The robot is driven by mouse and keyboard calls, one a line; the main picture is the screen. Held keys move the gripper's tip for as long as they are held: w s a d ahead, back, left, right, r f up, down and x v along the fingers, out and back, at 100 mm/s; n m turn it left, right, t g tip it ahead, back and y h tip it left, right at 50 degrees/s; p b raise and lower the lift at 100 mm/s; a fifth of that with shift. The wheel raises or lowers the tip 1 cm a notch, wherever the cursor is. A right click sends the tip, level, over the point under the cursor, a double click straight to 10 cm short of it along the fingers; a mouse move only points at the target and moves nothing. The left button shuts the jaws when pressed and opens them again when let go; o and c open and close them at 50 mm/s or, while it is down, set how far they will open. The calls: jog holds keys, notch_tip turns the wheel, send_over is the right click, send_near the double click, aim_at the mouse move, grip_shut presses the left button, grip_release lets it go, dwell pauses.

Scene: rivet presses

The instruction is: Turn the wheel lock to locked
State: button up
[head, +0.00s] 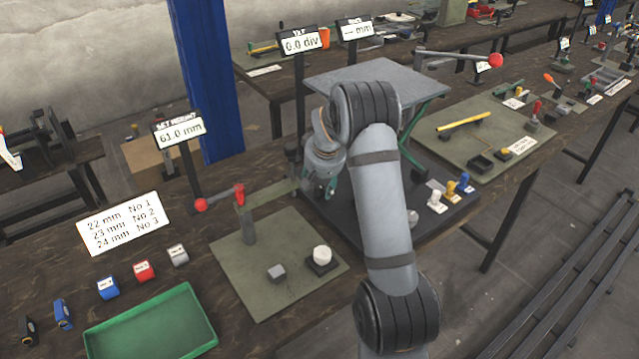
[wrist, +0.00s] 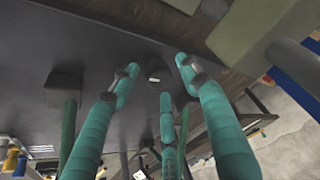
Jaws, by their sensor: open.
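My gripper (wrist: 158,76) shows three teal fingers spread apart in the wrist view, with nothing clearly held between them. They reach toward a dark flat surface (wrist: 70,35) with a small pale mark (wrist: 154,79) between the tips. A dark rounded part shows behind the right and lower fingers; I cannot tell whether it is the wheel lock, or its setting. In the head view my gripper (head: 328,188) is mostly hidden by my arm, low beside the grey-topped lift table (head: 350,75). No wheel lock can be clearly made out there.
The lift table has green legs (head: 424,125) and a black base (head: 455,215) bearing small white, yellow and blue knobs. A post and a red-tipped lever (head: 239,194) stand left of my gripper. A green tray (head: 150,325) lies at the front left.

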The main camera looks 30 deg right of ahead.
jog(key=shift+c, duration=0.4)
jog(key=shift+r, duration=0.1)
jog(key=c, duration=1)
jog(key=shift+w+a+m+b, duration=0.1)
jog(key=shift+w+m+b, duration=0.05)
jog(key=shift+m+b, duration=0.45)
jog(key=shift+r+h, duration=0.15)
jog(key=shift+h, duration=0.15)
jog(key=o, duration=0.9)
jog(key=shift+w, duration=0.1)
jog(key=shift+o, duration=0.9)
jog(key=shift+s, duration=0.2)
jog(key=shift+f, duration=0.2)
jog(key=shift+r, duration=0.1)
